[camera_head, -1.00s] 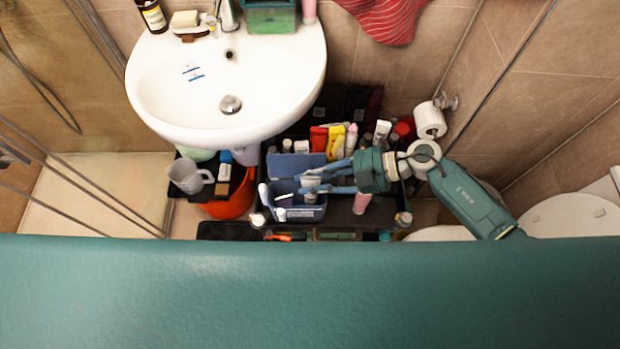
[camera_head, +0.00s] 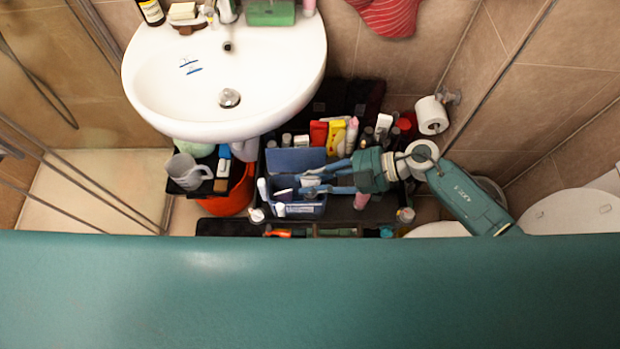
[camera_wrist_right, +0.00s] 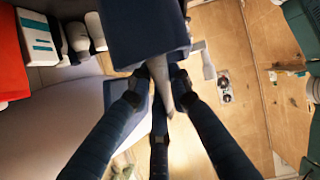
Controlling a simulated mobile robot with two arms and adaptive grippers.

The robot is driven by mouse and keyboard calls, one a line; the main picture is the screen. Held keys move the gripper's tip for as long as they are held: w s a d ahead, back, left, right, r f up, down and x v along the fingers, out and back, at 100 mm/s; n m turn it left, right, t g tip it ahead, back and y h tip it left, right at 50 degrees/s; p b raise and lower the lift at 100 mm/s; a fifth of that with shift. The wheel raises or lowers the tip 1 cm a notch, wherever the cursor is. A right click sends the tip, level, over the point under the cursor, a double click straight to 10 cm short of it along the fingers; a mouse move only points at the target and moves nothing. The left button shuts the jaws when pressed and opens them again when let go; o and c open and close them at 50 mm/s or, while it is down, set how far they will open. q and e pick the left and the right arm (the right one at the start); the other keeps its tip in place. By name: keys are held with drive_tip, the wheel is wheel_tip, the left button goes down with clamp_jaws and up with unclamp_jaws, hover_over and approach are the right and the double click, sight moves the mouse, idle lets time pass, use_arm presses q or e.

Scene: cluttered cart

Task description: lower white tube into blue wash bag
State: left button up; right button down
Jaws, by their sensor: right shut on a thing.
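The blue wash bag (camera_head: 304,211) stands open on the black cart, its flap (camera_head: 293,160) raised at the back. White items show inside it. My right gripper (camera_head: 306,186) reaches in from the right, with its fingertips over the bag's opening. It is shut on the white tube (camera_head: 311,180), which is mostly hidden by the fingers in the head view. In the right wrist view, the tube (camera_wrist_right: 160,80) looks greyish and sits between the dark fingertips, close to the dark blue bag (camera_wrist_right: 145,30). I cannot tell how deep the tube is. My left gripper is out of view.
Several bottles and tubes, including a yellow one (camera_head: 335,137), crowd the cart behind the bag. A pink bottle (camera_head: 361,200) stands under my right arm. A red bucket (camera_head: 232,201) and a clear jug (camera_head: 188,172) are at left. The sink (camera_head: 225,75) overhangs at upper left.

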drive_tip(key=shift+f+b, duration=0.4)
drive_tip(key=shift+f, duration=0.3)
drive_tip(key=shift+r+p, duration=0.15)
drive_tip(key=shift+p, duration=0.35)
drive_tip(key=c, duration=1.5)
unclamp_jaws()
drive_tip(key=shift+c, duration=0.2)
drive_tip(key=shift+s+d+f, duration=0.1)
drive_tip(key=shift+f, duration=0.1)
